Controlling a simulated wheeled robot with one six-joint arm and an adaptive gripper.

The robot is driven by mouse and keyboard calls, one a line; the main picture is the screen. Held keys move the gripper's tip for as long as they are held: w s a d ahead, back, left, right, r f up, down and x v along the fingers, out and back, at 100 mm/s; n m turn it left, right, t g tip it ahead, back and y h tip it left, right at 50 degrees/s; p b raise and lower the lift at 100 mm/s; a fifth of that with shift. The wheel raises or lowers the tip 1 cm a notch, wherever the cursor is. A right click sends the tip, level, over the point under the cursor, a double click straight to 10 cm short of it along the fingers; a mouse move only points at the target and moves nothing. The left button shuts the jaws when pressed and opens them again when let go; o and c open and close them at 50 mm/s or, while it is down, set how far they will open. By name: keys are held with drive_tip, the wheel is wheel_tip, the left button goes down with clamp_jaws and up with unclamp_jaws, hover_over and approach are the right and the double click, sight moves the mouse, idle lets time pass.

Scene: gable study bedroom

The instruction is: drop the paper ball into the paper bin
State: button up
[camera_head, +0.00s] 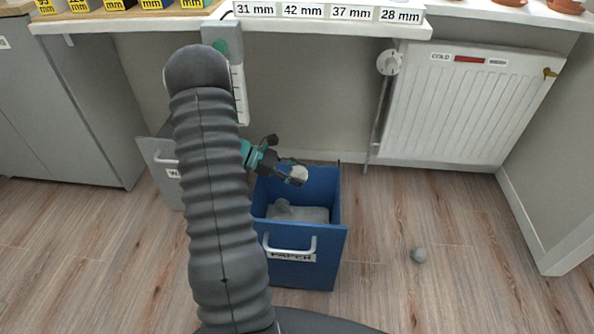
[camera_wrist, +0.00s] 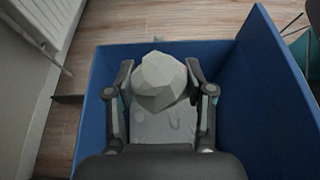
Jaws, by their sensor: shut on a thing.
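The paper ball (camera_wrist: 160,82) is crumpled and pale grey, and sits between the two fingers of my gripper (camera_wrist: 160,90) in the wrist view. In the head view my gripper (camera_head: 292,174) is shut on the ball (camera_head: 299,173) above the blue paper bin (camera_head: 326,250), near its back edge. The bin is open at the top, with a handle and a "PAPER" label on its front. In the wrist view its blue walls (camera_wrist: 260,75) surround the fingers. My arm hides part of the bin's left side.
A grey ball (camera_head: 419,255) lies on the wooden floor right of the bin. A grey bin (camera_head: 160,155) stands to the left, partly behind my arm. A white radiator (camera_head: 465,105) hangs on the back wall. A shelf with labelled items (camera_head: 330,22) runs above.

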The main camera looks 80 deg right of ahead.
drive_tip(key=shift+f, duration=0.1)
drive_tip(key=o, duration=0.9)
drive_tip(key=shift+w, duration=0.1)
drive_tip(key=v, duration=1.2)
